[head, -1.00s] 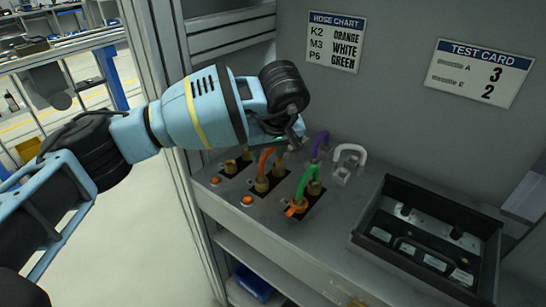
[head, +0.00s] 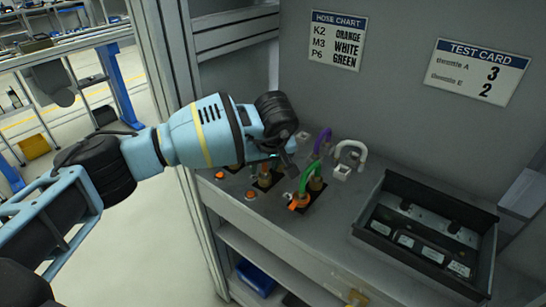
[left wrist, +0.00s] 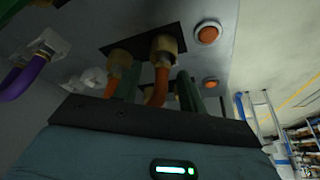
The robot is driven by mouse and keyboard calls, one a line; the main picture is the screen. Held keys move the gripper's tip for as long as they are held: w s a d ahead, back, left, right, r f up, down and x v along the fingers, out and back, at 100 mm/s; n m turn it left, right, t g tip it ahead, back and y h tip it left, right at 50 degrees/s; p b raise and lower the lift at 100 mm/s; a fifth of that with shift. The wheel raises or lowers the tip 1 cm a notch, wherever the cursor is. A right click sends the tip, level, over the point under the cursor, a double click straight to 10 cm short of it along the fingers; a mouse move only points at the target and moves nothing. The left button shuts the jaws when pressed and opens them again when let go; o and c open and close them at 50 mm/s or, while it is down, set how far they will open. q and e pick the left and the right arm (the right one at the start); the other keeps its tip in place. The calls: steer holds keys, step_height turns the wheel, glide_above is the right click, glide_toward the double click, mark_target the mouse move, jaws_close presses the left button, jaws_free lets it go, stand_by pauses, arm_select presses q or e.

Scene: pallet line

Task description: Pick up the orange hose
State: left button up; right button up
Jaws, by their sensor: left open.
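The orange hose shows in the left wrist view (left wrist: 161,82) as two orange legs running into brass fittings on a dark plate. In the head view it is mostly hidden behind my left gripper, with its brass fittings (head: 265,180) showing below. My left gripper (head: 288,168) is open and right at the hose. In the left wrist view one leg lies between its two green fingers and the other leg lies left of them. I cannot tell whether a finger touches the hose. My right gripper is not in view.
A green hose (head: 306,178), a purple hose (head: 322,141) and a white hose (head: 351,147) stand close by on the right. Orange buttons (head: 251,196) sit in front. A black tray (head: 368,245) stands further right. A hose chart (head: 337,41) hangs on the back wall.

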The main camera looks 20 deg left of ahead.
arm_select(q)
steer(key=shift+f, duration=0.1)
jaws_close()
stand_by(0.4)
steer(key=shift+r, duration=0.5)
step_height(320, 180, up, 2)
steer(key=shift+w+r, duration=0.1)
steer(key=shift+r, duration=0.1)
steer(key=s+d, duration=0.2)
steer(key=s, duration=0.6)
steer(key=s+d+r, duration=0.1)
steer(key=s, duration=0.6)
steer(key=shift+s+d+r+b, duration=0.3)
steer(key=shift+s+d, duration=0.05)
